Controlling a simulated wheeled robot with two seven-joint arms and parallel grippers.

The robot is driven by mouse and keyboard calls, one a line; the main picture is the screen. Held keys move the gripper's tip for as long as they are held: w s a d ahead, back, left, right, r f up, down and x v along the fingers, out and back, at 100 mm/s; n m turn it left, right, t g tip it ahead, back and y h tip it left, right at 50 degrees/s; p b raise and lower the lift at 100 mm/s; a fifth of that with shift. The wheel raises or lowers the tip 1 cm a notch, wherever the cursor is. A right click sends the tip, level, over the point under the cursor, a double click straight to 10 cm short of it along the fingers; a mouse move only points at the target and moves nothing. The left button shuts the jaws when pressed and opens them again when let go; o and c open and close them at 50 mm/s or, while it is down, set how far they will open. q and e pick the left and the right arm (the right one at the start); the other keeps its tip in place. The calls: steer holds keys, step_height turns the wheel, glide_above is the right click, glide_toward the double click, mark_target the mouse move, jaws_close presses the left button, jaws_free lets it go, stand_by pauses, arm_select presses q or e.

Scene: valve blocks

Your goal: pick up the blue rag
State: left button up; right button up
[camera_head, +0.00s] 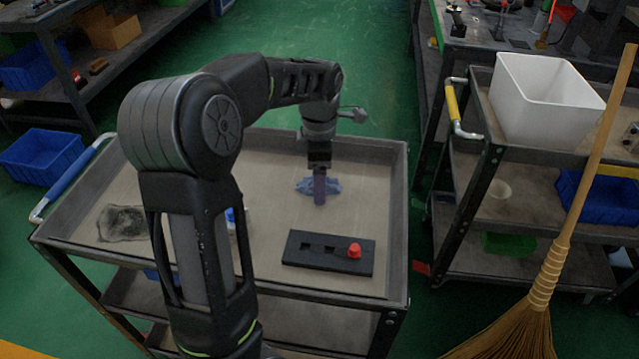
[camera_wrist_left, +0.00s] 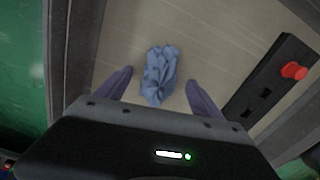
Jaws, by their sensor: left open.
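The blue rag (camera_head: 331,186) lies crumpled on the grey cart's top tray, near its far side. In the left wrist view the rag (camera_wrist_left: 160,75) sits between the two fingers, with a gap on each side. My left gripper (camera_head: 319,190) points down at the rag from above and hides part of it. In the left wrist view my left gripper (camera_wrist_left: 160,88) is open and empty. Whether its fingertips are level with the rag or above it I cannot tell. My right gripper is in neither view.
A black valve block (camera_head: 328,254) with a red knob (camera_head: 354,250) lies nearer on the tray (camera_head: 275,165). A dark grey cloth-like patch (camera_head: 122,223) is at the tray's left. My arm hides a blue-and-white item (camera_head: 231,218). A broom (camera_head: 560,235) leans at the right.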

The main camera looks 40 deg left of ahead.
arm_select(q)
steer(key=c, duration=1.4)
steer(key=shift+c, duration=0.2)
step_height(320, 180, up, 10)
steer(key=shift+r+p, duration=0.1)
steer(key=shift+p, duration=0.8)
